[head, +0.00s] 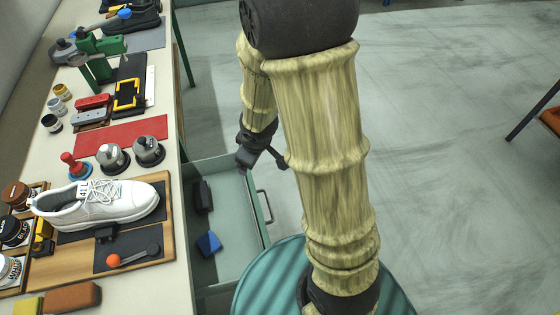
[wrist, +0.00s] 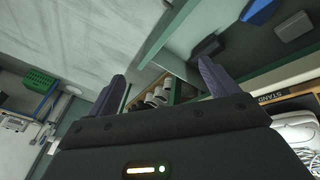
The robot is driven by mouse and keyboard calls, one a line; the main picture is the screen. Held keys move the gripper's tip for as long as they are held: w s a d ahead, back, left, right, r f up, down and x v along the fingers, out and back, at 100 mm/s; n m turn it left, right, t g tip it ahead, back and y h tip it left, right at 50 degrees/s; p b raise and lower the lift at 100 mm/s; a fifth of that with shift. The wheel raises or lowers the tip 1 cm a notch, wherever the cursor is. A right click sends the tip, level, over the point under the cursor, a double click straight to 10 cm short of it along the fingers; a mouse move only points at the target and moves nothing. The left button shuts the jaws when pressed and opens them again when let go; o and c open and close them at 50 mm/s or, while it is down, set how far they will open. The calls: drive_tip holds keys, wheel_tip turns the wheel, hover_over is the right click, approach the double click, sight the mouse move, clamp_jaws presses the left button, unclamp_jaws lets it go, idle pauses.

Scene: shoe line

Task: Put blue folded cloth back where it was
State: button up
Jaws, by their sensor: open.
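The blue folded cloth (head: 208,243) lies on the floor of an open green-grey drawer (head: 231,228) below the bench, near its front-left part in the head view. A blue piece that looks like it also shows at the top of the wrist view (wrist: 257,10). My gripper (wrist: 163,84) is open, its two dark fingers apart with nothing held between them. In the head view my gripper (head: 262,158) is partly hidden behind my arm, at the far end of the drawer and apart from the cloth.
A dark block (head: 203,196) also lies in the drawer. The bench (head: 150,275) at left carries a white sneaker (head: 100,204), a red mat (head: 120,137), metal tins and tools. The drawer handle (head: 265,206) sticks out right.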

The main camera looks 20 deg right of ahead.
drive_tip(key=s+d+r+m+g, duration=0.1)
drive_tip(key=s+d+r+m, duration=0.3)
drive_tip(key=s+r+m, duration=0.2)
drive_tip(key=s+m, duration=0.2)
drive_tip(key=s, duration=0.1)
drive_tip(key=shift+s+r+m+g, duration=0.3)
drive_tip(key=shift+s+r, duration=0.05)
